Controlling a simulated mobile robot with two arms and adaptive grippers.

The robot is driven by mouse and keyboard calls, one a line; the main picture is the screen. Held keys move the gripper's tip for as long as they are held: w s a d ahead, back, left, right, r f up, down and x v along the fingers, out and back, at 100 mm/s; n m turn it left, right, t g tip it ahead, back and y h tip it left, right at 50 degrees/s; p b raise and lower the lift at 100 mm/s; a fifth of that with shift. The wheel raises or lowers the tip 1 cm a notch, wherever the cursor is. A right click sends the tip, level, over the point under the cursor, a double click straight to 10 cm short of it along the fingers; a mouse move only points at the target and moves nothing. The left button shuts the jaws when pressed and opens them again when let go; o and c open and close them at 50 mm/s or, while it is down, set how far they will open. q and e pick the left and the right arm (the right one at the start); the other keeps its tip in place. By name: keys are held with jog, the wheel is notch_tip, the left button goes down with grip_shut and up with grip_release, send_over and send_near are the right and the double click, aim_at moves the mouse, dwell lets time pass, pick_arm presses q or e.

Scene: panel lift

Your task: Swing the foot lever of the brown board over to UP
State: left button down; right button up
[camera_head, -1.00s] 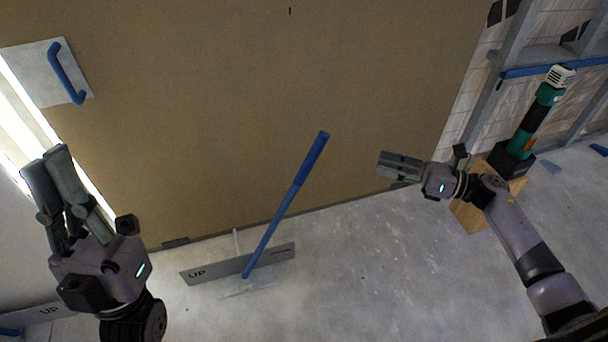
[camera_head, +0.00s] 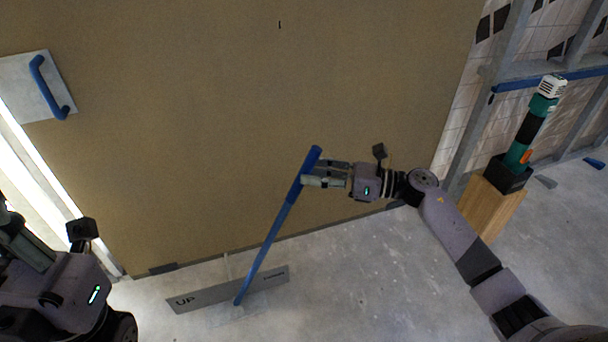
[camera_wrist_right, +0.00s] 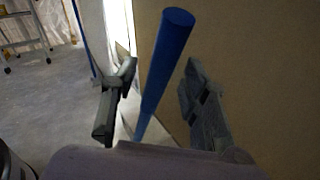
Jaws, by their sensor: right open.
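The brown board (camera_head: 260,110) stands upright and fills the middle of the head view. Its blue foot lever (camera_head: 270,235) rises from a grey plate (camera_head: 200,298) at the floor and leans to the right, away from the UP mark at the plate's left end. My right gripper (camera_head: 306,174) is at the lever's upper end, open. In the right wrist view the lever (camera_wrist_right: 165,65) stands between the open fingers (camera_wrist_right: 155,100), apparently touching neither. My left gripper (camera_head: 14,235) is at the left edge, partly cut off, and its fingertips are hard to make out.
A blue handle (camera_head: 45,88) on a white plate is on the board's upper left. A green and black tool (camera_head: 530,130) stands on a wooden block (camera_head: 488,205) at the right, near metal studs. The floor in front is clear.

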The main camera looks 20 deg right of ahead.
jog(key=shift+x, duration=1.35)
jog(key=shift+c, duration=0.2)
grip_shut()
